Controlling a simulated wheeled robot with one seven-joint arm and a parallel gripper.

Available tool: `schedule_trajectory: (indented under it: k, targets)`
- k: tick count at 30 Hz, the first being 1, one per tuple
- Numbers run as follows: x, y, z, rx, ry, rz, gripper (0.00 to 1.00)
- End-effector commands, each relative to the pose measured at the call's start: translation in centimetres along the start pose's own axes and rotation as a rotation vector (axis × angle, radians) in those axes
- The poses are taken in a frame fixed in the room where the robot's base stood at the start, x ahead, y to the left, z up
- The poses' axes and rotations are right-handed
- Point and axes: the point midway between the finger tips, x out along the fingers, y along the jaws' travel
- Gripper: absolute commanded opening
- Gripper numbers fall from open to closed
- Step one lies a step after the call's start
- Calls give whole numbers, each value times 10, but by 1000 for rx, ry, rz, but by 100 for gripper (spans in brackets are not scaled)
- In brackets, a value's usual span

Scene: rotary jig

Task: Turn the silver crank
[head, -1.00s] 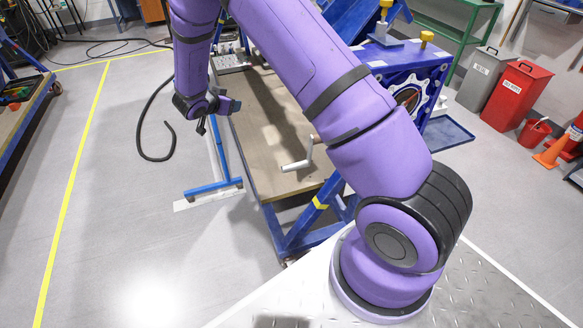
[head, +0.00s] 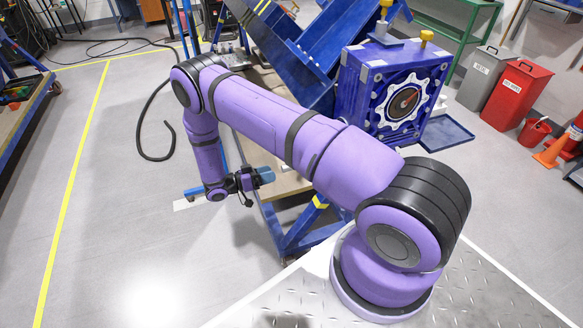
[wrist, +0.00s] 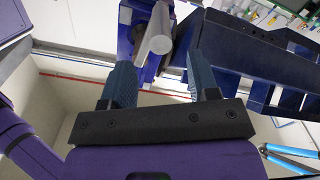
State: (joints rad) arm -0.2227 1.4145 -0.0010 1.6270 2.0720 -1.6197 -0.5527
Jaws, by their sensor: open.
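The silver crank shows in the wrist view as a grey bar with a round end (wrist: 158,40). It lies in line with the gap between my fingers, at or just beyond the fingertips; the exact distance is hard to tell. In the head view the crank is hidden behind my arm. My gripper (head: 267,175) is low at the table's near left side, with its fingers pointing right. In the wrist view my gripper (wrist: 161,75) has its two blue fingers wide apart with nothing between them.
The blue jig box with a white toothed plate (head: 406,100) stands to the right of my gripper, with blue beams (head: 290,50) behind. The blue-framed table (head: 290,238) is close by my gripper. A blue tray (head: 447,133) lies farther right.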

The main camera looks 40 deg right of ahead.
Motion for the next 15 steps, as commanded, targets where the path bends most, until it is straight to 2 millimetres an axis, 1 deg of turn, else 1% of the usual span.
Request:
schedule_trajectory:
  k: [1,9,15]
  targets:
    - [9,0,0,-1,0,3,55]
    - [57,0,-1,1,0,2,55]
    - [81,0,-1,1,-1,1,55]
